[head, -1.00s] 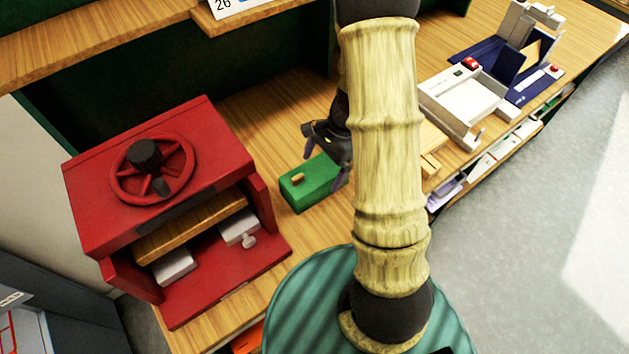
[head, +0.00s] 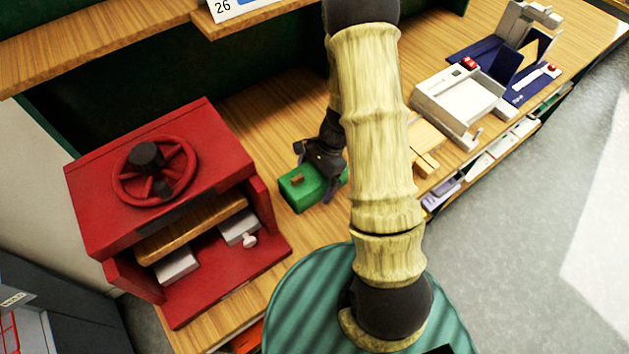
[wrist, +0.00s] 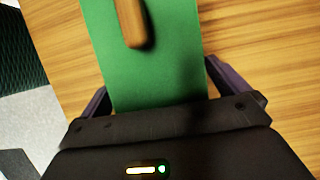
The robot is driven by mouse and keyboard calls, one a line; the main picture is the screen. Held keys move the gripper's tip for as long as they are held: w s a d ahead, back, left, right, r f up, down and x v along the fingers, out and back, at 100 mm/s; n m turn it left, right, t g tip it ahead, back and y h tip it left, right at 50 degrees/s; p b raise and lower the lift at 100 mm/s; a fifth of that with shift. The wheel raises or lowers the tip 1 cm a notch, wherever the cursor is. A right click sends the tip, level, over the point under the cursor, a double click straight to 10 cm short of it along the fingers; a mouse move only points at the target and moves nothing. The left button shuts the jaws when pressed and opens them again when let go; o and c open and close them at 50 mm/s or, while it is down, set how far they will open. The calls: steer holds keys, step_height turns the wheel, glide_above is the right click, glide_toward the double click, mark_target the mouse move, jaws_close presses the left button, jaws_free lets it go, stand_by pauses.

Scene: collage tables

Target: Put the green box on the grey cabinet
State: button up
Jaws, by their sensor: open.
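The green box (head: 298,192) lies on the wooden table, right of the red press, with a small wooden knob on its top. My gripper (head: 315,172) is over the box and partly covers it. In the wrist view, the green box (wrist: 150,75) lies between the two dark fingers of my open gripper (wrist: 165,98), one finger along each side. I cannot tell whether the fingers touch it. A grey cabinet (head: 62,290) stands at the lower left of the head view, below the table and partly cut off by the frame.
A red press (head: 215,150) with a handwheel stands on the table between the green box and the grey cabinet. Wooden blocks (head: 427,147) and a white device (head: 455,100) are at right. A green panel closes the back. The grey floor (head: 530,200) at right is clear.

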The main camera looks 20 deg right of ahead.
steer(key=shift+s+a, duration=0.1)
steer(key=shift+a, duration=0.1)
steer(key=shift+d, duration=0.1)
steer(key=c, duration=1.1)
steer(key=shift+r, duration=0.15)
steer(key=shift+r, duration=0.3)
step_height(320, 180, up, 9)
steer(key=shift+r+b, duration=0.1)
steer(key=shift+b, duration=0.2)
